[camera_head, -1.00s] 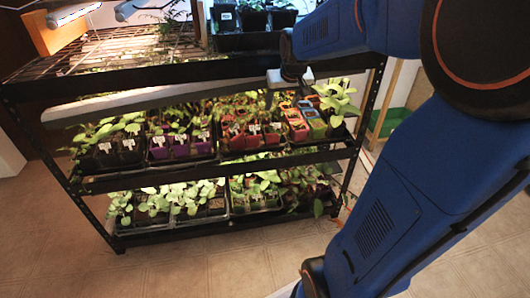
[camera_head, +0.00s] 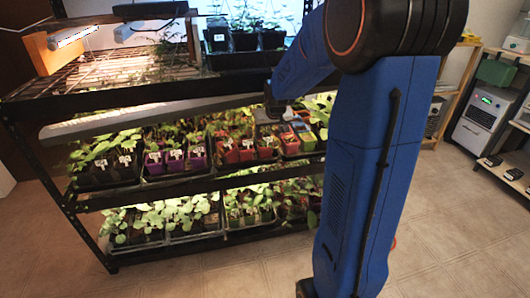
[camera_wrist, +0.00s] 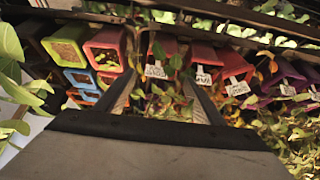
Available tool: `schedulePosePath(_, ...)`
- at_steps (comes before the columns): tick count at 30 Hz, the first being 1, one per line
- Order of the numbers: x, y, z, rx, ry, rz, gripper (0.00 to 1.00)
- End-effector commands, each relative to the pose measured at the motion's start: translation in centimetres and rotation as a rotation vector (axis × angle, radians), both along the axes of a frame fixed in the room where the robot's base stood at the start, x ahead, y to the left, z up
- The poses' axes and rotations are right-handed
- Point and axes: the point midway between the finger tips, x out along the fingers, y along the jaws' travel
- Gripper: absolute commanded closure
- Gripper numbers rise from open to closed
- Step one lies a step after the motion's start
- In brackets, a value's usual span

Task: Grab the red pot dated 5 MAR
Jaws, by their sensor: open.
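Several red pots with white tags stand in a row on the rack's middle shelf in the head view; one red pot (camera_head: 230,154) is at the left of the group. In the wrist view, a red pot (camera_wrist: 203,55) and another red pot (camera_wrist: 236,66) show with their tags. The tag writing is too small to read, so I cannot tell which is dated 5 MAR. My gripper (camera_wrist: 160,84) is open and empty, its fingers pointing toward the red pots.
Purple pots (camera_head: 175,161) and black pots stand left of the red ones in the head view; orange and blue pots (camera_wrist: 80,77) stand on their other side. Leaves crowd the pots. Open floor lies in front.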

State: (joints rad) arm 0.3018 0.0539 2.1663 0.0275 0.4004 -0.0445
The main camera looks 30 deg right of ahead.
Motion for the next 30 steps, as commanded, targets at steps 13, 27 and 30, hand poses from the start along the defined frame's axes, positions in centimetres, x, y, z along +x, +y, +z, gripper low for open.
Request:
schedulePosePath(13, 1.2, -0.2, -2.5, 0.001, 0.003, 0.000, 0.38)
schedulePosePath(27, 3.1, -0.5, -6.0, 0.000, -0.001, 0.000, 0.38)
schedulePosePath(30, 3.1, -0.5, -5.9, 0.000, 0.000, 0.000, 0.38)
